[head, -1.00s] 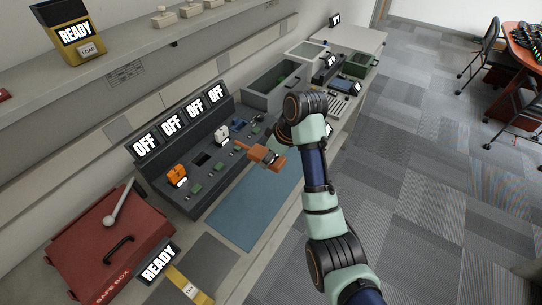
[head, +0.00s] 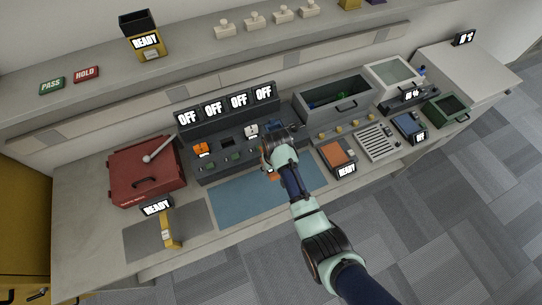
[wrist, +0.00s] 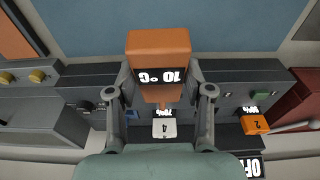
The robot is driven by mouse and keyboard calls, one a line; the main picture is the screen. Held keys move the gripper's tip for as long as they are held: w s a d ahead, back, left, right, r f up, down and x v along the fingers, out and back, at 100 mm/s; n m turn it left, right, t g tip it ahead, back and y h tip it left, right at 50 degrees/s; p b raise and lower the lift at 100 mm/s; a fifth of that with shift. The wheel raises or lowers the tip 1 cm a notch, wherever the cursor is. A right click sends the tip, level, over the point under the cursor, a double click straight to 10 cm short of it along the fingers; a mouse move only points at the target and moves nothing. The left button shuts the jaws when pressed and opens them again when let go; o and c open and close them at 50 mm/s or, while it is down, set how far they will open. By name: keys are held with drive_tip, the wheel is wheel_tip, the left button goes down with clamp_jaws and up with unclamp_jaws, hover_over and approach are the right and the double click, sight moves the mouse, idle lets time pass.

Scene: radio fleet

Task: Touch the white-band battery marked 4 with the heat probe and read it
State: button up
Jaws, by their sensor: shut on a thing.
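My gripper (wrist: 162,92) is shut on the orange heat probe (wrist: 158,45), whose dark screen reads 10 °C, upside down in the wrist view. In the head view only a bit of the probe (head: 271,176) shows beside my gripper (head: 272,160). The white battery marked 4 (wrist: 165,130) sits in the dark charger, just beyond the probe's tip. It also shows in the head view (head: 251,131). I cannot tell whether the tip touches it. A small screen by the battery is partly covered by the probe tip.
An orange battery marked 2 (wrist: 254,125) stands in the same charger (head: 222,172), with a blue one (wrist: 132,114) partly hidden. Several screens above read OFF. The blue mat (head: 240,203) is clear.

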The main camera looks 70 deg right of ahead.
drive_tip(key=shift+w+f+b, duration=0.15)
drive_tip(key=shift+w+b, duration=0.15)
drive_tip(key=shift+b, duration=0.15)
drive_tip(key=shift+w+d+f+b, duration=0.15)
drive_tip(key=shift+w+d+b, duration=0.15)
drive_tip(key=shift+b, duration=0.15)
drive_tip(key=w+d+b, duration=0.1)
drive_tip(key=d+b, duration=0.1)
drive_tip(key=b, duration=0.1)
drive_tip(key=shift+w, duration=0.35)
drive_tip(key=shift+w+d+b, duration=0.55)
drive_tip(key=shift+d+b, duration=0.05)
drive_tip(key=shift+b, duration=0.35)
drive_tip(key=shift+w+d+r, duration=0.1)
drive_tip(key=shift+w+r, duration=0.05)
drive_tip(key=shift+r, duration=0.15)
drive_tip(key=shift+w+d+b, duration=0.5)
drive_tip(key=shift+d+b, duration=0.1)
drive_tip(key=shift+b, duration=0.25)
